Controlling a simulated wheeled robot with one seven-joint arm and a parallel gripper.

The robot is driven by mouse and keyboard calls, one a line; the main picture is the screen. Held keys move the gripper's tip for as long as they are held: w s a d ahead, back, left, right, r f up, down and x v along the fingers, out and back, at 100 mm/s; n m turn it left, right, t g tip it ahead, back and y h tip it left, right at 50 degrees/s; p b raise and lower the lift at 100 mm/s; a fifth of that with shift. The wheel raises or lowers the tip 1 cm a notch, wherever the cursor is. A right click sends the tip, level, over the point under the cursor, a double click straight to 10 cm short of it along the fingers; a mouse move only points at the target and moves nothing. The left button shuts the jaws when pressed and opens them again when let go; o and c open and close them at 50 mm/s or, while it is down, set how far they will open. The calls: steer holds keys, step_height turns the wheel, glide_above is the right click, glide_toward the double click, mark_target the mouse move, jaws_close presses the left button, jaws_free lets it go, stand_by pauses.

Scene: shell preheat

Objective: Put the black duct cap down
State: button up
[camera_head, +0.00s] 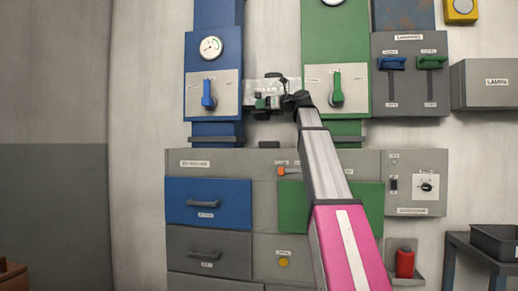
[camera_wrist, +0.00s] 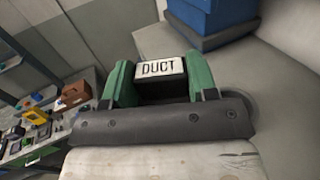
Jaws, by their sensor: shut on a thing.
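The black duct cap (camera_wrist: 160,85) is between the green fingers of my gripper (camera_wrist: 160,82) in the wrist view. Its white label reads DUCT. The fingers touch it on both sides, so my gripper is shut on it. In the head view my gripper (camera_head: 262,104) is in front of the wall between the blue and green panels, above the grey cabinet. The cap is too small and dark to make out clearly there.
The blue panel (camera_head: 228,75) with a gauge and blue handle (camera_head: 208,94) is left of my gripper. The green panel (camera_head: 350,60) with a green handle (camera_head: 337,92) is right. Below is the grey cabinet (camera_head: 212,160) with drawers. A dark tray (camera_head: 497,240) stands on a table at right.

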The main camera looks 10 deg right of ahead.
steer(key=shift+w+a+f, duration=0.1)
steer(key=shift+w, duration=0.3)
steer(key=shift+w+d+f, duration=0.8)
steer(key=shift+w+f, duration=0.9)
steer(key=shift+f, duration=0.1)
steer(key=shift+w+d+f, duration=0.85)
steer(key=shift+w+f, duration=0.8)
steer(key=shift+f, duration=0.15)
steer(key=shift+w+d+f, duration=0.8)
steer(key=shift+w+f, duration=0.9)
steer(key=shift+f, duration=0.1)
steer(key=shift+f, duration=0.1)
steer(key=o, duration=1)
steer(key=shift+f, duration=0.1)
steer(key=v, duration=1.2)
steer(key=shift+r, duration=0.2)
